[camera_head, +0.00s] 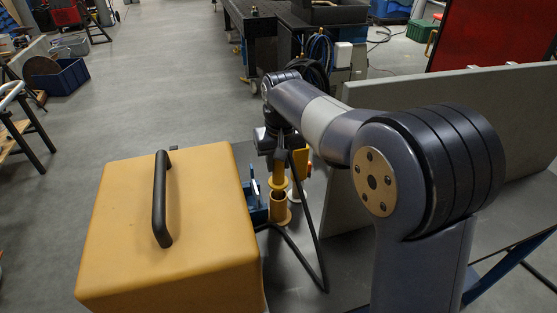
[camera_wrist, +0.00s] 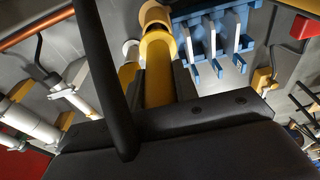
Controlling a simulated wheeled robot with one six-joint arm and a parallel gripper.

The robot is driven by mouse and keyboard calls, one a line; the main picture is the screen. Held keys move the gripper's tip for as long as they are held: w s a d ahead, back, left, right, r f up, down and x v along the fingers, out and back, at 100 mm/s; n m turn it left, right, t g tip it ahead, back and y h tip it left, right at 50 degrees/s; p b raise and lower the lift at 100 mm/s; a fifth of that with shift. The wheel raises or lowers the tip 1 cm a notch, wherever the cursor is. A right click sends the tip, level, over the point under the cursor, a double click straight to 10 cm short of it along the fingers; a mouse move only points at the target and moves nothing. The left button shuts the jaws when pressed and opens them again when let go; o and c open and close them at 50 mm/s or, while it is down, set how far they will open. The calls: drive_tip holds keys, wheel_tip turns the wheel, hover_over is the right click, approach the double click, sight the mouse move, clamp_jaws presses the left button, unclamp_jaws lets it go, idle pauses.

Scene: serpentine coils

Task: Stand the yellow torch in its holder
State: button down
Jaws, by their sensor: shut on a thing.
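The yellow torch (camera_head: 279,171) is held upright in my gripper (camera_head: 278,151), with its wide ring end facing down. In the wrist view the torch (camera_wrist: 158,78) runs between the two dark fingers (camera_wrist: 160,88). A yellow-brown cup-shaped holder (camera_head: 279,209) stands just below the torch in the head view, its dark opening showing. The holder also shows past the torch's end in the wrist view (camera_wrist: 152,13). The torch looks apart from the holder; I cannot tell how well they line up.
A big yellow case (camera_head: 205,235) with a black handle stands close on the left. A blue rack (camera_head: 258,209) is beside the holder. A bent black rod (camera_head: 311,238) crosses on the right, and a grey panel (camera_head: 440,115) stands behind my arm.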

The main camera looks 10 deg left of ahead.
sight(279, 173)
drive_tip(key=shift+f, duration=0.15)
drive_tip(key=shift+f+b, duration=1.15)
drive_tip(key=shift+f, duration=0.75)
drive_tip(key=c, duration=1)
unclamp_jaws()
drive_tip(key=r, duration=0.3)
drive_tip(key=s+r, duration=0.1)
drive_tip(key=r, duration=0.6)
drive_tip(key=shift+s+d+r, duration=0.25)
drive_tip(key=shift+d+r, duration=0.05)
drive_tip(key=shift+d, duration=0.05)
